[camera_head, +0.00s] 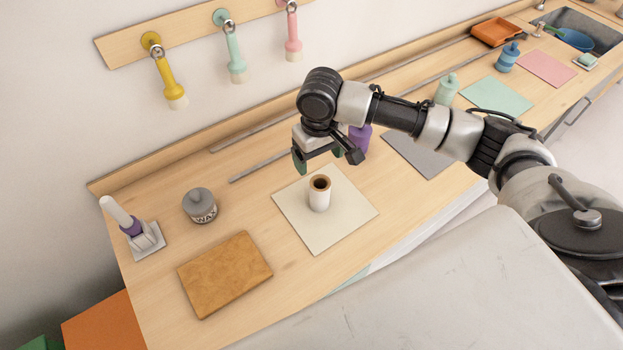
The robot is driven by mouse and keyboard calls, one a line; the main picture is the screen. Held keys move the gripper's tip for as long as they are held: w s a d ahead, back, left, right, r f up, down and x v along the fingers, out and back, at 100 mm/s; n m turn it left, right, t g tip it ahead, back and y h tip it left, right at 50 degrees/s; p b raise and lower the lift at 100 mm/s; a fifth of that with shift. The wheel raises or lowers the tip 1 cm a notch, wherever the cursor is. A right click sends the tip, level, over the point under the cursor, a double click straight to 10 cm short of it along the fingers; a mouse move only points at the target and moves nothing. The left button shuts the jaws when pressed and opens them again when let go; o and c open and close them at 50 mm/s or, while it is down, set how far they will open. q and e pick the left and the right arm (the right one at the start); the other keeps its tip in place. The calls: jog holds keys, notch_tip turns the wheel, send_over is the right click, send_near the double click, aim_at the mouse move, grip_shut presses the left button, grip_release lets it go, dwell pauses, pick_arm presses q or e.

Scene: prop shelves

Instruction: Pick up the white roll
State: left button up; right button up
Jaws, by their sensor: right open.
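The white roll (320,197) stands upright on a cream square mat (345,225) on the wooden counter. Its top shows a brown rim with a dark hole. My right gripper (327,162) is above and slightly behind the roll in the picture, open and empty, with its fingers spread. It looks apart from the roll. My left gripper is not in the picture.
A purple bottle (360,138) stands close behind my right gripper. Bare counter lies between jar and mat.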

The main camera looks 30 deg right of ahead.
send_over(320, 185)
jog(key=s, duration=0.2)
notch_tip(320, 185, down, 4)
jog(key=f, duration=0.1)
jog(key=f+p, duration=0.1)
jog(key=f, duration=0.1)
jog(key=f+p, duration=0.1)
jog(key=f, duration=0.1)
jog(key=shift+w+a+f, duration=0.1)
jog(key=shift+w+a, duration=0.1)
jog(key=shift+a, duration=0.15)
jog(key=shift+f, duration=0.3)
jog(key=shift+c, duration=0.6)
jog(key=c, duration=0.9)
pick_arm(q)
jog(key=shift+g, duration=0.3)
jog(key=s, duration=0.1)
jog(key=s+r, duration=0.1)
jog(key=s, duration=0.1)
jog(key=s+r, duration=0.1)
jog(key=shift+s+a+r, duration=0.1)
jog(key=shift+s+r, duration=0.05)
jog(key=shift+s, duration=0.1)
pick_arm(e)
jog(key=shift+r, duration=0.1)
